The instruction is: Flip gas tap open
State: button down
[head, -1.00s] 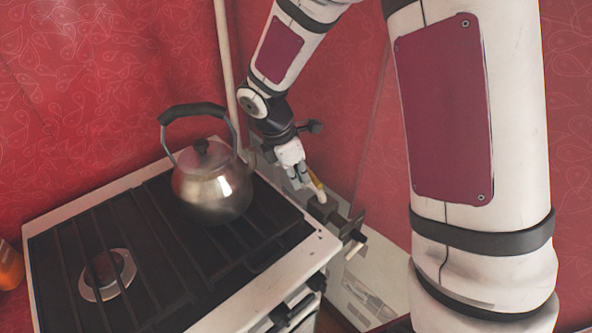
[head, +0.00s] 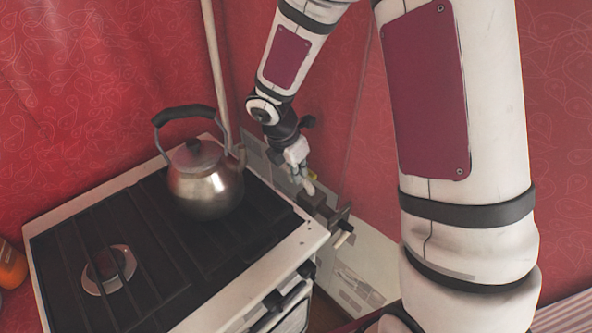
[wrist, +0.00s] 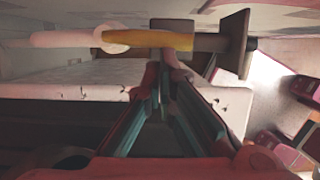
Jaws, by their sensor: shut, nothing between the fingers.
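The gas tap's yellow lever (wrist: 150,39) shows in the wrist view, lying lengthwise along a pipe (wrist: 60,39) that runs across the top. In the head view the lever (head: 313,177) is a small yellow bit, mostly hidden by my gripper (head: 308,186). My gripper (wrist: 170,57) is shut and empty. Its fingertips meet the lever's right part in the wrist view; I cannot tell whether they touch it. In the head view my gripper points down just behind the right side of the stove.
The stove (head: 75,205) has a dark grate, and a steel kettle (head: 205,190) stands on it, left of my gripper. A dark bracket (head: 335,217) sits by the pipe at the stove's right edge. Red walls close in behind.

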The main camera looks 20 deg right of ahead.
jog(key=v, duration=1.2)
jog(key=p+x, duration=0.2)
jog(key=x, duration=1)
jog(key=shift+a+f+m+y+p, duration=0.3)
jog(key=shift+f+m, duration=0.1)
jog(key=shift+f, duration=0.05)
jog(key=shift+w, duration=0.1)
jog(key=shift+d, duration=0.1)
jog(key=shift+d+r, duration=0.1)
jog(key=shift+d, duration=0.5)
jog(key=shift+w, duration=0.1)
